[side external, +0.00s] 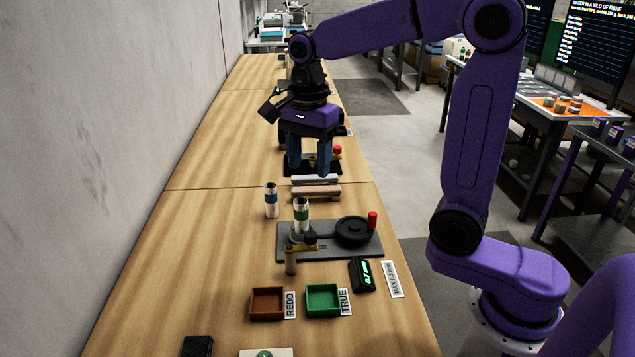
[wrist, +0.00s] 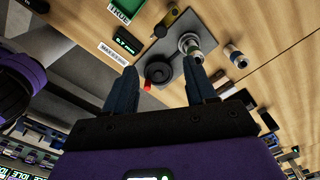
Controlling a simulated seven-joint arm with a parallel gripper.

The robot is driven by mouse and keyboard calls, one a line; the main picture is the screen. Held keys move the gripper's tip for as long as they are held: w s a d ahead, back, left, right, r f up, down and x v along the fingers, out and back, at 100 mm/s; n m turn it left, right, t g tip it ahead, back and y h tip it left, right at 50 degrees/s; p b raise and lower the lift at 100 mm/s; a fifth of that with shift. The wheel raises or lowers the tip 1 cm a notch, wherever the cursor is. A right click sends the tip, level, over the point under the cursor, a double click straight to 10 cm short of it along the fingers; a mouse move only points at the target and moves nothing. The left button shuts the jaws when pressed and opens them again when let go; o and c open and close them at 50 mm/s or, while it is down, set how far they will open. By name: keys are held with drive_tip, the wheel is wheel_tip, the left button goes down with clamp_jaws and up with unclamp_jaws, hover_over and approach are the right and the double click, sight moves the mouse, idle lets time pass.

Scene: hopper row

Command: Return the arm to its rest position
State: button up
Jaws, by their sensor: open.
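My gripper (side external: 308,168) is open and empty, with its two blue fingers pointing down above the bench behind the grey plate. In the wrist view the spread fingers of my gripper (wrist: 160,92) have nothing between them. My purple arm reaches from its base at the right over to the bench. The rest position itself is not marked in either view.
Below and in front of the gripper are stacked blocks (side external: 316,191) and a grey plate (side external: 345,252) with a black wheel (side external: 352,231). Beside them stands a blue-banded cylinder (side external: 271,201). A brown REDO tray (side external: 267,304) and green TRUE tray (side external: 323,300) sit nearer. A wall runs left.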

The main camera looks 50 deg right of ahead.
drive_tip(key=s+f+n, duration=0.4)
drive_tip(key=s+n, duration=0.8)
drive_tip(key=n, duration=0.2)
drive_tip(key=s+d+f+n, duration=0.1)
drive_tip(key=s+f+n, duration=0.3)
drive_tip(key=s+n, duration=0.8)
drive_tip(key=n, duration=0.2)
drive_tip(key=shift+s+n, duration=0.25)
drive_tip(key=shift+n, duration=0.15)
drive_tip(key=shift+d, duration=0.1)
